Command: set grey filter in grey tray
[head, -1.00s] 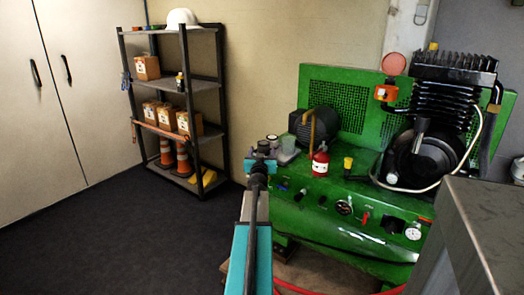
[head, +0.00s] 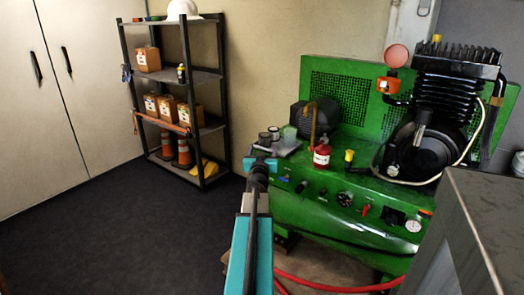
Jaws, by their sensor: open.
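A grey tray (head: 291,149) sits on the left end of the green compressor's top. Two small dark-sided cylinders with pale tops, one at the left (head: 264,139) and one farther back (head: 274,132), stand at the tray's left side. Either may be the grey filter; I cannot tell which, nor whether they are in the tray or beside it. My gripper (head: 260,163) is open, just in front of and below the left cylinder in the picture. The arm hides part of the compressor's left edge. No object shows between the jaws.
The green compressor (head: 340,205) carries a red bottle (head: 321,157), a yellow-topped item (head: 348,158) and a motor. A grey metal cabinet (head: 485,225) stands close at the right. A shelf (head: 190,120) with boxes and cones stands back left. Dark floor (head: 110,235) is clear.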

